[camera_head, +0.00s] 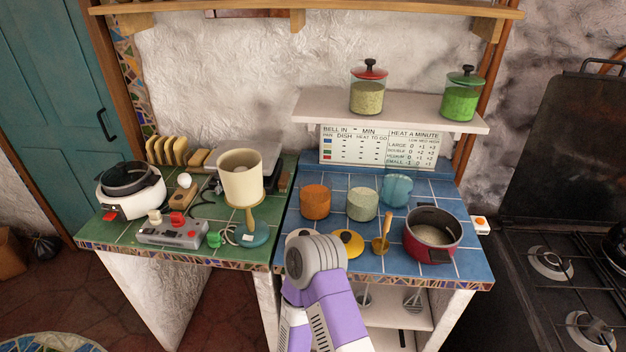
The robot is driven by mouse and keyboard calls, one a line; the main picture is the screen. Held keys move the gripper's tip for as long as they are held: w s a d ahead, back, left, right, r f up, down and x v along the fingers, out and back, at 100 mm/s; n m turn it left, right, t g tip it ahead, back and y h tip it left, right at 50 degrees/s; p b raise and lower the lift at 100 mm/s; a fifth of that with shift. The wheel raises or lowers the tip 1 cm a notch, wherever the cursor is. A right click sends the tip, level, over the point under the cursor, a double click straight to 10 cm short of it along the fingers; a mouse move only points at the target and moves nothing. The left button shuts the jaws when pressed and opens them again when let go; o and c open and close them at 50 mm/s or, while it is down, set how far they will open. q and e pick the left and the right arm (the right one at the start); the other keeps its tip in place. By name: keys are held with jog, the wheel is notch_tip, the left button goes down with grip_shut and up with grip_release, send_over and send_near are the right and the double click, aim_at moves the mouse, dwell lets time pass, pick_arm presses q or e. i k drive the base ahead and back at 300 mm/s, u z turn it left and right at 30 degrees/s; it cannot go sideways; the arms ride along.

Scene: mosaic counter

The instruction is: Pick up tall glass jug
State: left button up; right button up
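No thing in view is clearly a tall glass jug. A blue see-through glass vessel (397,190) stands at the back of the blue tiled counter (452,192); I cannot make out a handle or spout. On the white shelf above stand a clear glass jar with a red lid (368,97) and a green-filled glass jar with a green lid (461,103). One of my arms, purple and white with a grey rounded joint, rises at the bottom middle over the front edge. Neither gripper shows, and no gripper is seen touching these vessels.
An orange jar (315,201), a pale green jar (362,204) and a red pot (431,237) stand around the blue vessel. The green counter (112,231) holds a cream-shaded lamp (242,179), a white cooker (131,194) and a switch box (172,233). A stove (535,295) is at right.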

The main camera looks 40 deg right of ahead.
aim_at(397, 186)
jog(key=u, duration=1.4)
jog(key=k, duration=1.15)
jog(key=z, duration=1.85)
